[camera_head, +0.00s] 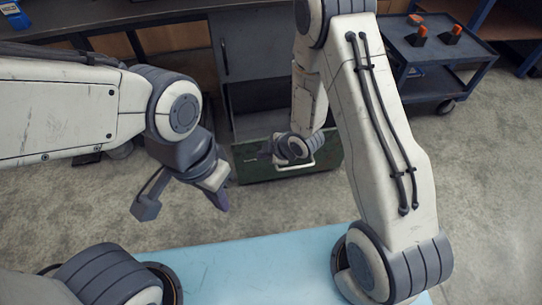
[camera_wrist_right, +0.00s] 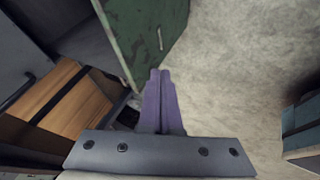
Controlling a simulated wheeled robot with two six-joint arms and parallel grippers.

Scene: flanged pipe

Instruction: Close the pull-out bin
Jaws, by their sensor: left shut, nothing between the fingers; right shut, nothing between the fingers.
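The green pull-out bin (camera_head: 325,158) stands out from the dark cabinet, low near the floor, with a pale bar handle (camera_head: 297,168) on its front. In the right wrist view its worn green panel (camera_wrist_right: 135,30) is at the top, with the handle (camera_wrist_right: 160,38) on it. My right gripper (camera_head: 262,148) is over the bin in the head view, partly hidden by its own wrist; its fingers (camera_wrist_right: 161,75) are shut and empty, tips just below the green panel in the picture. I cannot tell whether they touch it. My left gripper (camera_head: 221,198) is shut and empty, left of the bin.
The cabinet with a grey door (camera_head: 245,45) stands behind the bin under a dark worktop (camera_head: 100,15). A dark cart (camera_head: 435,50) with orange-topped items stands at the back right. A light blue surface (camera_head: 260,268) is in front. Grey floor around the bin is clear.

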